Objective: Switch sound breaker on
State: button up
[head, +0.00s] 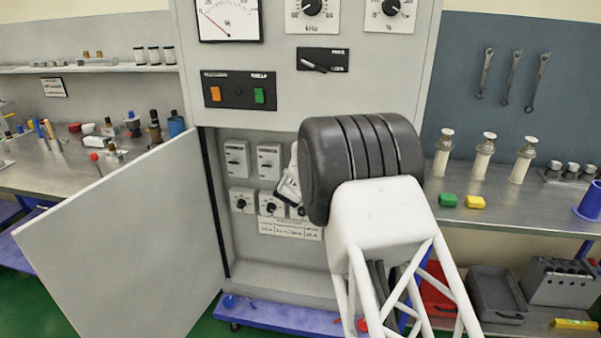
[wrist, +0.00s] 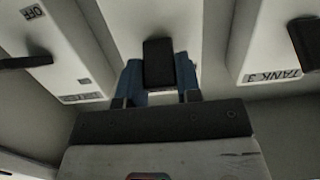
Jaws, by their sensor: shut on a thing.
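In the wrist view three pale breakers show upside down. The middle breaker (wrist: 120,22) has a black lever (wrist: 158,62), and my gripper (wrist: 159,85) has its blue fingers on both sides of that lever, shut on it. The middle breaker's label is hidden, so I cannot read which one is the sound breaker. The left breaker (wrist: 60,60) reads OFF at one end, and its lower label is blurred. The right breaker (wrist: 270,40) reads TANK 3. In the head view my gripper (head: 288,186) reaches into the open cabinet, its fingertips mostly hidden by my arm.
The cabinet door (head: 130,235) stands open to the left. Two breakers (head: 237,160) and several round knobs (head: 242,201) show inside, left of my gripper. A label plate (head: 290,229) sits below. Above are a panel with orange and green buttons (head: 240,91) and a black switch (head: 322,60).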

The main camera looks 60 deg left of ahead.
jog(key=shift+r, duration=0.1)
dwell(0.3)
jog(key=o, duration=0.9)
jog(key=shift+r+v, duration=0.15)
jog(key=shift+v, duration=1.75)
jog(key=shift+r+v, duration=0.1)
jog(key=shift+v, duration=1.85)
